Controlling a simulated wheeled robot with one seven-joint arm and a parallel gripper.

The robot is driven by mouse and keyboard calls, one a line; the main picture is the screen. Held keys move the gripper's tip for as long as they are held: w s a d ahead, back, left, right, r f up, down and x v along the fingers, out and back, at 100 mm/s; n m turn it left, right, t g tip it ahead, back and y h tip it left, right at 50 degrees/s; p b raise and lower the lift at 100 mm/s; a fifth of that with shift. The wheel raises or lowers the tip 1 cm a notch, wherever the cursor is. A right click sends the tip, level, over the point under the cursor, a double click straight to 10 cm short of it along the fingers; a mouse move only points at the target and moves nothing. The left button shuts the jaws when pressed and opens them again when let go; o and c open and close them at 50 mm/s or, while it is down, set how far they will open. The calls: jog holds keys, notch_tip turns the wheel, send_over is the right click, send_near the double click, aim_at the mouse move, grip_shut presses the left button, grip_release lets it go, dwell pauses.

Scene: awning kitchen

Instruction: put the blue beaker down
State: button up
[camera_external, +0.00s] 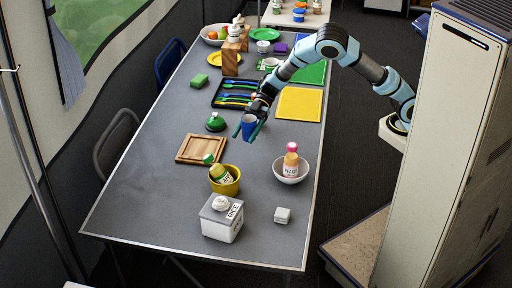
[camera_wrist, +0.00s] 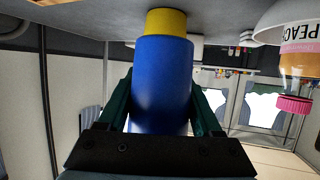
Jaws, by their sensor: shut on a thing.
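The blue beaker (camera_external: 249,127) is in my gripper (camera_external: 254,124), over the middle of the grey table. In the external view it looks roughly upright; whether its base touches the table cannot be told. In the wrist view the blue beaker (camera_wrist: 160,85) fills the centre between the two dark green fingers (camera_wrist: 162,106), which close on its sides. A yellow cylindrical part (camera_wrist: 166,22) shows at its far end; whether it belongs to the beaker is unclear.
On the grey table (camera_external: 150,205), a green-topped item (camera_external: 215,122) and wooden board (camera_external: 203,149) are left of the beaker. A white bowl (camera_external: 291,178) with a peach bottle (camera_external: 291,160), and a yellow bowl (camera_external: 226,186), stand nearer. A yellow mat (camera_external: 299,104) lies right. Bare table surrounds the beaker's front.

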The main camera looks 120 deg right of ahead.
jog(key=s+a+m+t+h+p, duration=0.15)
jog(key=s+m+h+p, duration=0.55)
jog(key=s, duration=1.1)
jog(key=shift+n+y, duration=0.4)
jog(key=shift+n, duration=0.3)
jog(key=shift+d+f+p, duration=0.15)
jog(key=shift+f+p, duration=0.35)
jog(key=shift+f, duration=1.8)
jog(key=shift+d+f+p, duration=0.1)
jog(key=shift+f+p, duration=0.4)
jog(key=shift+f, duration=1.8)
jog(key=shift+f, duration=0.2)
jog(key=o, duration=1.3)
jog(key=shift+o, duration=0.2)
